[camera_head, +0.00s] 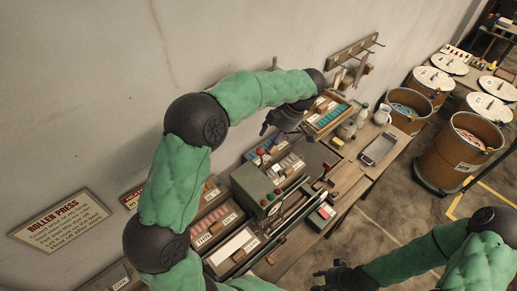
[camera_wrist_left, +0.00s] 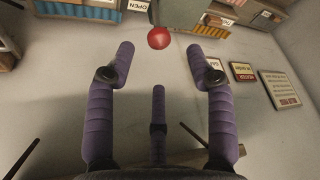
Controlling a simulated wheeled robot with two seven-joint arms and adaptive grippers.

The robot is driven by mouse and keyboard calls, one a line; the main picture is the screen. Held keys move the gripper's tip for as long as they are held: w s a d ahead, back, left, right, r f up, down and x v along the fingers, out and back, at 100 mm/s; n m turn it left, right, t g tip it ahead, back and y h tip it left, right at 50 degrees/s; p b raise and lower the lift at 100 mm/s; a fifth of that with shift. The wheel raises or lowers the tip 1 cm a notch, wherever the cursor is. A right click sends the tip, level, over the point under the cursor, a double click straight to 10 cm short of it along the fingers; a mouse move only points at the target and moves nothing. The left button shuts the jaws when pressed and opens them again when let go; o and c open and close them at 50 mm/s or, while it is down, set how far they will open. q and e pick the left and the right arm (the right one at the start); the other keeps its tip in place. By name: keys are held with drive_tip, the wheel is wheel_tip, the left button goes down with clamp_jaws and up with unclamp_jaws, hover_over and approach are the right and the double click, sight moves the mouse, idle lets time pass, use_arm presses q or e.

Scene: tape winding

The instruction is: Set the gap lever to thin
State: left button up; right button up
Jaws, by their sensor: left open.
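The grey-green roller press (camera_head: 258,188) stands on the bench, with small red parts on it. In the left wrist view, a red ball knob (camera_wrist_left: 158,38) shows by the edge of a grey housing (camera_wrist_left: 182,12); I cannot tell for certain whether it is the gap lever's knob. My left gripper (camera_head: 272,122) is above the bench beyond the press. In its wrist view the left gripper (camera_wrist_left: 160,52) is open and empty, with the red knob beyond its fingertips, apart from them. My right gripper (camera_head: 322,279) is low at the bottom, away from the press; its finger opening is unclear.
A tray marked THIN (camera_head: 206,238) lies left of the press. A wooden rack (camera_head: 328,116) stands near my left gripper. Bottles, a white jug (camera_head: 382,115) and a metal tray (camera_head: 379,149) are farther right. Large drums (camera_head: 455,155) stand beyond the bench. A wall borders the left.

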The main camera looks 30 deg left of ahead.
sight(262, 149)
use_arm(q)
drive_tip(key=p+x, duration=0.1)
drive_tip(key=x, duration=0.8)
drive_tip(key=shift+w+a, duration=0.15)
drive_tip(key=shift+a, duration=0.1)
clamp_jaws()
